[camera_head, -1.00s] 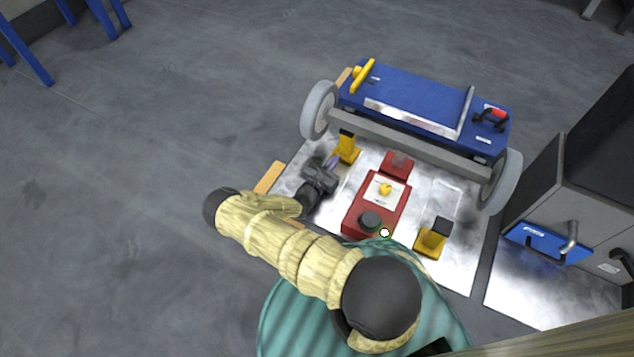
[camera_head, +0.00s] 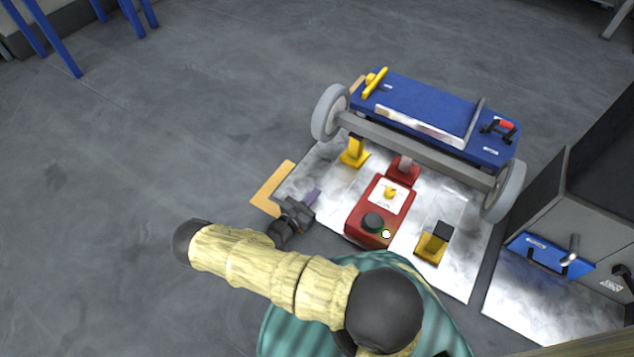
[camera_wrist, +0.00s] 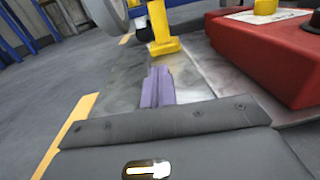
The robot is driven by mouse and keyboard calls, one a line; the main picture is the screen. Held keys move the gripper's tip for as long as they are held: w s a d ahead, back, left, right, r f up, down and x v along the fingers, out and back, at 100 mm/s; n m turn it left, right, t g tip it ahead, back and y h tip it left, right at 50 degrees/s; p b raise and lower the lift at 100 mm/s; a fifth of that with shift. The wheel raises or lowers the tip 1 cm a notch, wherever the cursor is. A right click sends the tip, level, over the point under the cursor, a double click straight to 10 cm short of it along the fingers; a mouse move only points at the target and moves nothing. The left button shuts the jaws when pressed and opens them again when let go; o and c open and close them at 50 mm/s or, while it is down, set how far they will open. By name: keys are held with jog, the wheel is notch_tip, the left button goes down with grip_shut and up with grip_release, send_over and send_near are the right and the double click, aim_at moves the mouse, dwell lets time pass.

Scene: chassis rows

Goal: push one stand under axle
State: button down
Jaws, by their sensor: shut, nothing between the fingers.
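A blue chassis (camera_head: 432,112) rests on a grey axle (camera_head: 420,150) with a grey wheel at each end. One yellow stand (camera_head: 355,152) is near the axle's left part, its black top close to the beam; it also shows ahead in the wrist view (camera_wrist: 162,32). A second yellow stand (camera_head: 431,247) with a black top stands apart in front of the axle, at the right. My gripper (camera_head: 312,198) is shut and empty, low over the mat's left edge, apart from the left stand. Its purple fingers show in the wrist view (camera_wrist: 157,88).
A grey cabinet (camera_head: 570,215) with a blue drawer is at the right. Orange floor marking (camera_head: 272,187) borders the shiny mat; the floor at left is clear.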

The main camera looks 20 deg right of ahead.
jog(key=shift+v, duration=0.8)
jog(key=s+r+m+g+y+p, duration=0.2)
jog(key=r+m+g+p, duration=0.3)
jog(key=r, duration=0.5)
jog(key=s+r+m+g+y+p, duration=0.2)
jog(key=s+r+m+g+p, duration=0.2)
jog(key=r, duration=0.5)
jog(key=shift+s+r+m+g+p, duration=0.4)
jog(key=shift+m+g, duration=0.6)
jog(key=shift+m, duration=0.5)
jog(key=shift+a, duration=0.1)
jog(key=s+a+r+m+t+y+p, duration=0.2)
jog(key=s+r+m+y+p, duration=0.3)
jog(key=r, duration=0.9)
jog(key=s+a+r+m+t+y+p, duration=0.1)
jog(key=a+r+m+y+p, duration=0.15)
jog(key=r+p, duration=0.85)
jog(key=s+a+r+m+t+y+p, duration=0.25)
jog(key=r+m+y, duration=0.2)
jog(key=r, duration=1.35)
notch_tip(320, 180, up, 37)
jog(key=p, duration=3.7)
jog(key=shift+d+g+p, duration=0.3)
jog(key=shift+g, duration=0.15)
